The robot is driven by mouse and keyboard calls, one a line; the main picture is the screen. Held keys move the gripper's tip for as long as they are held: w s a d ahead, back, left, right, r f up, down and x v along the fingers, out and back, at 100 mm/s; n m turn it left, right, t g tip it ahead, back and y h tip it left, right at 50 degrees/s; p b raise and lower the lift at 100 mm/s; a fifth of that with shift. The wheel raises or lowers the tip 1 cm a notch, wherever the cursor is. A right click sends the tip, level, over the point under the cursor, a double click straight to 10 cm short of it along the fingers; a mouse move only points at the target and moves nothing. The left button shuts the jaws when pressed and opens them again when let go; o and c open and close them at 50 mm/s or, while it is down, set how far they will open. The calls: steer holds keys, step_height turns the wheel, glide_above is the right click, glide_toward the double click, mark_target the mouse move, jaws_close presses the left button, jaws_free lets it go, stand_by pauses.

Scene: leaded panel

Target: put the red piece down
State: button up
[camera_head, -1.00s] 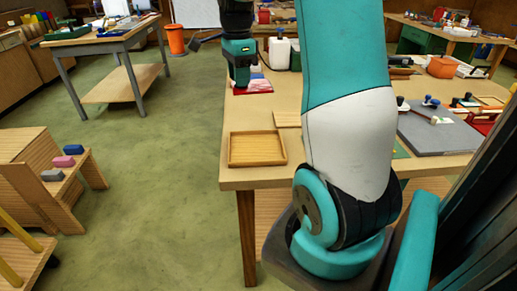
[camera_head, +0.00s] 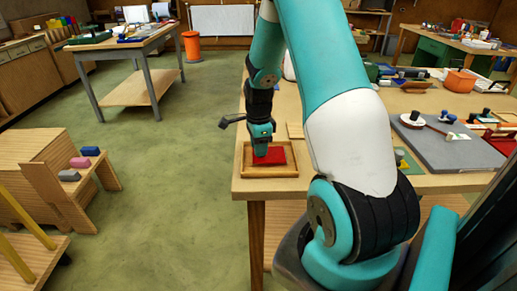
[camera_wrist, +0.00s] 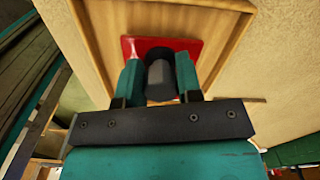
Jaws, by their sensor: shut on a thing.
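The red piece (camera_head: 277,154) is a flat red plate with a dark grey knob, and it also shows in the wrist view (camera_wrist: 148,43). My gripper (camera_head: 261,152) points down over it, and in the wrist view its two teal fingers (camera_wrist: 158,76) are shut on the knob. The piece is inside the outline of the shallow wooden tray (camera_head: 275,174), whose rim (camera_wrist: 234,34) surrounds it in the wrist view. I cannot tell whether the plate touches the tray floor or hangs just above it.
The tray stands near the left front corner of the wooden table (camera_head: 268,188). A grey board (camera_head: 440,145) with small knobbed items lies to the right, beyond my arm. A wooden stand (camera_head: 75,190) with several coloured blocks is on the floor at left.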

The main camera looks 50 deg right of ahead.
steer(key=shift+f, duration=0.65)
steer(key=shift+f, duration=0.1)
steer(key=o, duration=0.9)
